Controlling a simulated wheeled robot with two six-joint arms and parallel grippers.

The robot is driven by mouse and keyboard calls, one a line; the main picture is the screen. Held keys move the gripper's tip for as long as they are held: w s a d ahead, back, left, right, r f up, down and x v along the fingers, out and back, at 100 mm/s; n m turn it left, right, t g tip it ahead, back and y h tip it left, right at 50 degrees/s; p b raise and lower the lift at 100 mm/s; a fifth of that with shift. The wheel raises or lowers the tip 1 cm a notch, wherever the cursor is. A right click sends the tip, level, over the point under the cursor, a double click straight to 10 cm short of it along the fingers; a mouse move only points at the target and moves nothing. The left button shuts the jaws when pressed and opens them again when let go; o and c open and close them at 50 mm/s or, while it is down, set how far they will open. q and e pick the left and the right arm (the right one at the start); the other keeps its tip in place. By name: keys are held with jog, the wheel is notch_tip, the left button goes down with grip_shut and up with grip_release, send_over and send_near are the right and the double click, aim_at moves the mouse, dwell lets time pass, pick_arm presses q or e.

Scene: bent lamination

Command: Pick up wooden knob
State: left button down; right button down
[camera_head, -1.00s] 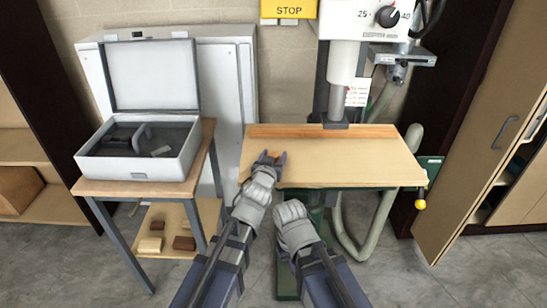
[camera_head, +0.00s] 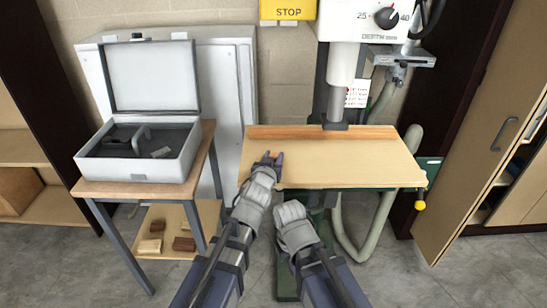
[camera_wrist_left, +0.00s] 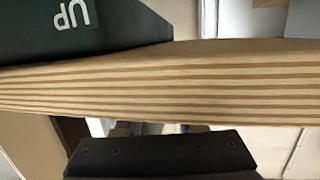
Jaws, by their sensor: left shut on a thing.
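My left gripper (camera_head: 271,158) is at the front left corner of the pale board on the machine table.
The pale board (camera_head: 340,165) is otherwise clear. The machine's column (camera_head: 336,108) stands at its back. An open grey case (camera_head: 150,158) sits on a wooden side table (camera_head: 120,188) at left, with small wooden blocks (camera_head: 150,246) on the shelf below. A yellow ball (camera_head: 420,205) is at right.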

aim_at(272, 155)
pick_arm(q)
notch_tip(272, 155, up, 10)
jog(key=p, duration=0.9)
jog(key=shift+p, duration=0.35)
jog(key=shift+a, duration=0.15)
